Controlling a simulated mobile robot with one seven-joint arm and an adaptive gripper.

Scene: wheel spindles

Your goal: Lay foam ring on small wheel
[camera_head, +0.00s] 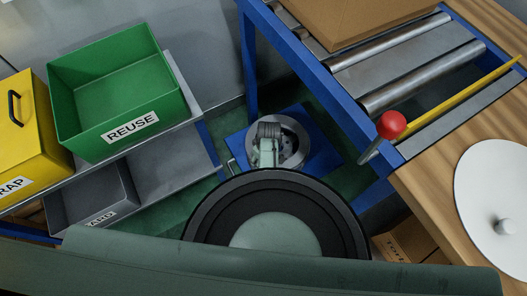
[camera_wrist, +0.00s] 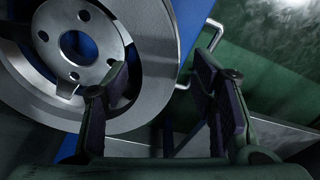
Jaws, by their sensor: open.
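A grey metal wheel (camera_head: 291,146) lies on a blue base on the floor, beyond my arm in the head view. In the wrist view the wheel (camera_wrist: 98,72) fills the upper left, with a large centre opening and several bolt holes. My gripper (camera_wrist: 160,72) is open, with nothing between its fingers. Its left finger overlaps the wheel's rim in the picture; I cannot tell whether they touch. The right finger is clear of the wheel. In the head view my arm hides part of the wheel. I cannot make out a foam ring in either view.
A blue base (camera_head: 320,150) with a thin metal handle (camera_wrist: 211,38) carries the wheel. A green REUSE bin (camera_head: 120,95) and yellow bin (camera_head: 38,125) stand left. A roller conveyor (camera_head: 405,72), red knob (camera_head: 391,124) and wooden table with a white disc (camera_head: 492,190) are right.

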